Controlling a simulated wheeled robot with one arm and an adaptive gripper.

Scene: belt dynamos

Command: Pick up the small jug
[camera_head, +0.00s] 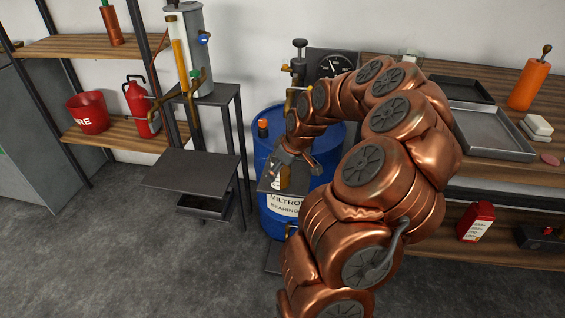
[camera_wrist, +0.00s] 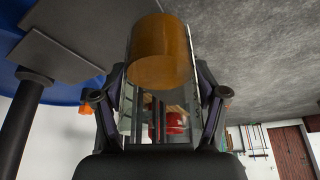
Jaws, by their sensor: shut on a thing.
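A small clear jug with amber liquid (camera_head: 281,181) is between the fingers of my gripper (camera_head: 293,166), in front of the blue drum. In the wrist view the jug (camera_wrist: 160,55) fills the middle, with its amber contents toward the top of the picture. My gripper (camera_wrist: 160,100) is shut on its clear sides, one finger on each side. My fingers partly hide the jug in the head view.
The blue drum (camera_head: 267,218) stands behind the jug. A dark stepped stand (camera_head: 195,172) carries a tall dispenser (camera_head: 190,55) to the left. A wooden bench (camera_head: 480,72) with metal trays (camera_head: 492,132) lies to the right. The floor at front left is clear.

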